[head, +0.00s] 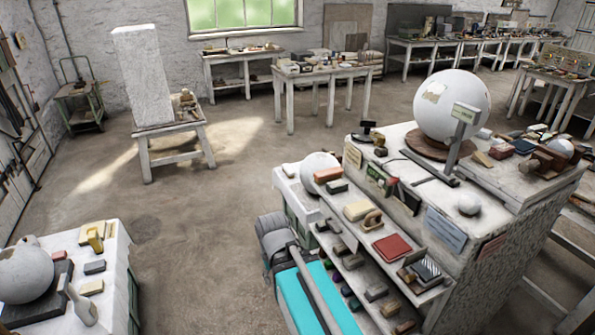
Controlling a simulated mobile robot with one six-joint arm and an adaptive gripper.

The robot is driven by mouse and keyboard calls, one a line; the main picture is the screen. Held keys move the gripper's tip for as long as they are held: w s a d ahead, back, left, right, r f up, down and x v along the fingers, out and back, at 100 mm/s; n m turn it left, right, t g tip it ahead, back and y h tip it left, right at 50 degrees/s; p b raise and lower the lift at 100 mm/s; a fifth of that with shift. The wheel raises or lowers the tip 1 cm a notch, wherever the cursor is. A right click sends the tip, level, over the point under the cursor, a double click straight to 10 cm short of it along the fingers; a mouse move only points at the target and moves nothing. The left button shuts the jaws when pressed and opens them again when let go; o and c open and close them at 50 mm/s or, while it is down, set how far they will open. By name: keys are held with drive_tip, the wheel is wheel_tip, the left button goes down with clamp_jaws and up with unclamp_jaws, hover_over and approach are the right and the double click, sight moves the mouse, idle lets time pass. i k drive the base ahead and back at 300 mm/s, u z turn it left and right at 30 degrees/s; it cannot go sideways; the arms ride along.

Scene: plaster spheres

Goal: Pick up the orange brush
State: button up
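A small orange-red block-shaped item (327,174), which may be the orange brush, lies on the upper shelf of the central stand, just in front of a white plaster sphere (318,166). Any bristles are too small to make out. A dark green block (337,187) lies close in front of it. No gripper fingers show in the head view, so I cannot tell where my gripper is relative to the item.
The central stand (465,215) carries a large plaster sphere (450,105) and crowded shelves. A white table (110,262) with another sphere (25,274) stands at lower left. A tall plaster block (143,75) stands on a stool behind. Open floor (200,225) lies between.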

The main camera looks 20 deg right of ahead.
sight(330, 174)
drive_tip(key=u, duration=0.2)
drive_tip(key=i, duration=1.2)
drive_tip(key=z, duration=0.25)
